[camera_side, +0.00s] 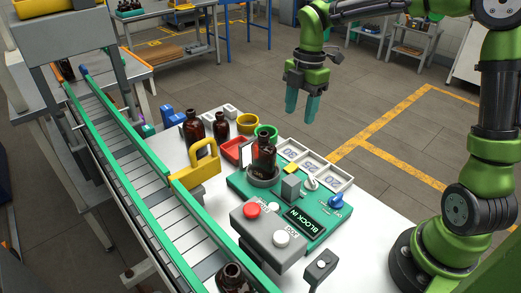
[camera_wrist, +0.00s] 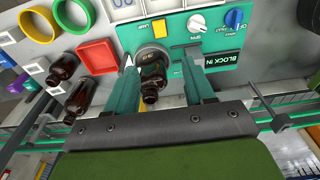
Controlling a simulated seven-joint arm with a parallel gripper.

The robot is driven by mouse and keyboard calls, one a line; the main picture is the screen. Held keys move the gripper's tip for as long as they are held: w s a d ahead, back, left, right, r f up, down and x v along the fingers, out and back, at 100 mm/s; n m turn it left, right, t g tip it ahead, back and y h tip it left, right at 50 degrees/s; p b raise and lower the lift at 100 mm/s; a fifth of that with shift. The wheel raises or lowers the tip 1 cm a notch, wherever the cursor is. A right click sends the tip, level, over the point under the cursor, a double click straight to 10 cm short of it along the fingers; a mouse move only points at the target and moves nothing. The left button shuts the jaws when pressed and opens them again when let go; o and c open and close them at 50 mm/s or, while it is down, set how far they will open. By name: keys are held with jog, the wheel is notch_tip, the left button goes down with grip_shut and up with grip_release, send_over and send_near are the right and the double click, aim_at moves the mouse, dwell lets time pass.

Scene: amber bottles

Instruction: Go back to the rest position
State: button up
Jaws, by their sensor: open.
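My gripper (camera_side: 303,104) has teal fingers and hangs in the air, to the right of and above the work table in the side view. In the wrist view its fingers (camera_wrist: 163,65) are spread apart with nothing held between them. An amber bottle (camera_side: 264,155) stands upright in a round holder (camera_side: 262,176) on the green panel (camera_side: 255,195). The same bottle (camera_wrist: 152,82) shows between the fingers in the wrist view, but well below them. Two more amber bottles, one (camera_side: 194,126) and another (camera_side: 221,128), stand at the table's back left.
A conveyor (camera_side: 150,190) with green rails runs along the table's left and carries an amber bottle (camera_side: 232,277) at its near end. A yellow handle-shaped piece (camera_side: 200,165), red tray (camera_side: 234,149), white numbered tray (camera_side: 314,165) and grey button box (camera_side: 266,232) surround the panel. Air around my gripper is clear.

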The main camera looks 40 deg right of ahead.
jog(key=shift+r, duration=0.55)
jog(key=s+a+r+m+t, duration=0.1)
jog(key=s+r+m+t, duration=0.1)
jog(key=s+m, duration=0.6)
jog(key=s+a+r+m+t, duration=0.2)
jog(key=s+m+t, duration=0.3)
jog(key=m, duration=0.9)
jog(key=s, duration=0.3)
jog(key=shift+s+a+r+y, duration=0.2)
jog(key=shift+s+a+y, duration=0.1)
jog(key=shift+y, duration=0.1)
